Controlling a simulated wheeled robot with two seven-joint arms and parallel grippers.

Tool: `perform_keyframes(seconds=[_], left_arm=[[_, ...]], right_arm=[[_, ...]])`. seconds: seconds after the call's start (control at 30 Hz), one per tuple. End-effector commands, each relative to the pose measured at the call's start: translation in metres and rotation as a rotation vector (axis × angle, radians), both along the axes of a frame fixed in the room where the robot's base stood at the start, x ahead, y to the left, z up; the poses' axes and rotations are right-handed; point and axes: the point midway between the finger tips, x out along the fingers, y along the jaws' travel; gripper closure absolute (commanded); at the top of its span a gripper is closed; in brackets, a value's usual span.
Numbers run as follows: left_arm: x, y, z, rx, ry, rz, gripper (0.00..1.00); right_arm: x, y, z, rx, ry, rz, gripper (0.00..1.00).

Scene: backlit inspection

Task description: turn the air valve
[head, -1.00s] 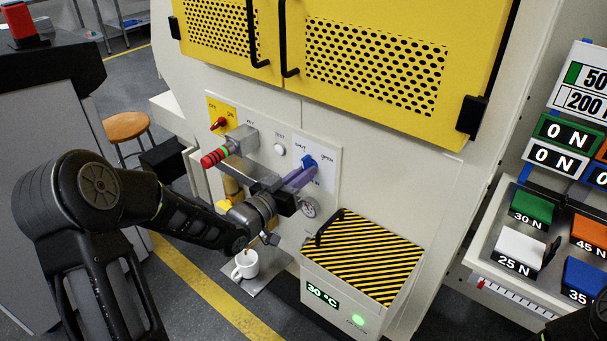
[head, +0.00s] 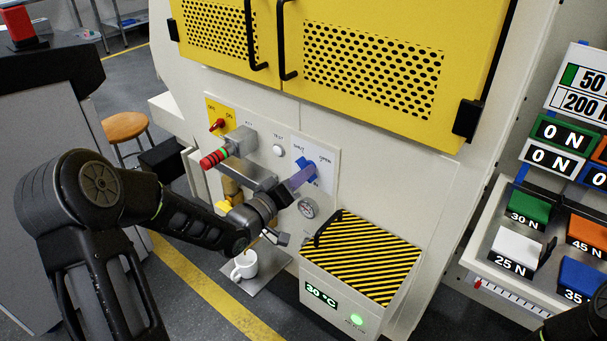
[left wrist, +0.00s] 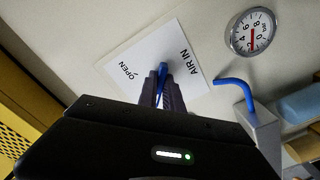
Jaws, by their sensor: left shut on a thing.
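The air valve's blue handle (head: 312,170) is on a white plate (head: 325,180) marked SHUT, OPEN and AIR IN on the machine front. My left gripper (head: 303,176) reaches it from the lower left, its purple fingers shut on the handle. In the left wrist view the blue handle (left wrist: 163,72) shows between the fingertips (left wrist: 162,82), with OPEN to its left and AIR IN to its right. The fingers hide part of the handle, so its exact angle is hard to tell. My right gripper is out of view.
A pressure gauge (head: 307,208) is just below the plate. A white cup (head: 244,264) and a striped-lid box (head: 365,255) stand below.

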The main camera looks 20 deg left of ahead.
Motion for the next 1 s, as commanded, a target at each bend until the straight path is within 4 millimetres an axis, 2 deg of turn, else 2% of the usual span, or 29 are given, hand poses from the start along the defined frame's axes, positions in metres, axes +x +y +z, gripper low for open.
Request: perform_keyframes(seconds=[0.27,0.3,0.53,0.83,1.0], left_arm=[[0.000,0.000,-0.001,-0.003,0.003,0.001,1.00],[0.000,0.000,-0.001,-0.003,0.003,0.001,0.88],[0.000,0.000,0.000,-0.002,0.001,0.001,0.69],[-0.001,0.001,0.000,-0.001,0.001,0.001,0.68],[-0.015,0.005,-0.001,0.001,0.001,0.001,0.68]], right_arm=[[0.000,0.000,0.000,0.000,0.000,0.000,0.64],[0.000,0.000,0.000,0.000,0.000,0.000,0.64],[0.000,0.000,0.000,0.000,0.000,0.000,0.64],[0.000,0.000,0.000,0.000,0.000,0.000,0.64],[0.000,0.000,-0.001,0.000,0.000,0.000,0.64]])
